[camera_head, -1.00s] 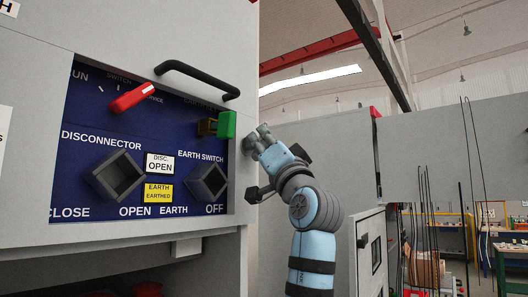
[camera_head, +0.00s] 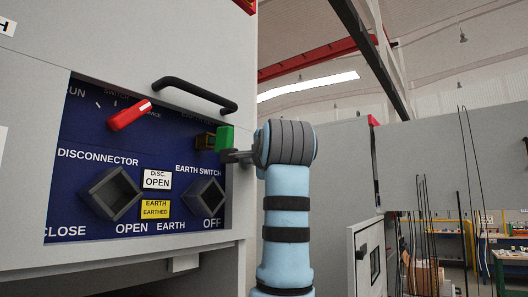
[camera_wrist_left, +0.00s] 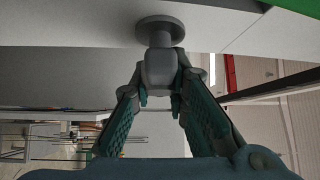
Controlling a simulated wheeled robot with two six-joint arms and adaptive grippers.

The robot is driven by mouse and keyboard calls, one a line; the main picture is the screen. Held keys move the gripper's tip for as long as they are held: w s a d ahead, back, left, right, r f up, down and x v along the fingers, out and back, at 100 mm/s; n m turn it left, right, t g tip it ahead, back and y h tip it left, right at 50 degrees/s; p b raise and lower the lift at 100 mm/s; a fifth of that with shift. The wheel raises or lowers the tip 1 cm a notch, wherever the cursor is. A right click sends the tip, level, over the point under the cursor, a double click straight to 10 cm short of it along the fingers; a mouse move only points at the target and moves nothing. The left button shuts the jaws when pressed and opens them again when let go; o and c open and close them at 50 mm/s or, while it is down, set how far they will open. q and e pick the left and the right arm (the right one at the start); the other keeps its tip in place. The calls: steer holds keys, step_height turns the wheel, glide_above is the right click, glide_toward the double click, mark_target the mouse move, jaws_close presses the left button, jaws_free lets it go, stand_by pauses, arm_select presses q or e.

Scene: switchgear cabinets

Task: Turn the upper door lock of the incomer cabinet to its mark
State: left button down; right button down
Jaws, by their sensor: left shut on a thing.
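In the left wrist view, a grey lock (camera_wrist_left: 160,32) with a round base and a short stem stands out from the pale cabinet face. Its blocky grey handle (camera_wrist_left: 160,68) sits between the fingers of my left gripper (camera_wrist_left: 160,97), which is shut on it. In the head view, my left arm rises beside the cabinet's right edge. Its wrist hides most of the gripper, and a small grey part (camera_head: 237,156) shows just left of it; I cannot tell if this is lock or finger. The lock's mark is not visible. My right gripper is in neither view.
A green block (camera_head: 224,139) is close to my wrist. The blue panel (camera_head: 75,140) has a red lever (camera_head: 129,115) and two square sockets; a black bar handle (camera_head: 195,93) is above. A grey cabinet door (camera_head: 366,250) stands at right.

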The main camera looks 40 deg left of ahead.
arm_select(q)
steer(key=shift+m+g+h+p, duration=0.3)
steer(key=shift+m+p, duration=0.05)
steer(key=shift+m, duration=0.15)
steer(key=shift+f, duration=0.1)
steer(key=c, duration=1.6)
jaws_free()
steer(key=shift+o, duration=0.2)
steer(key=v, duration=1.1)
steer(key=shift+s+d, duration=0.2)
steer(key=shift+s, duration=0.1)
steer(key=shift+d, duration=0.1)
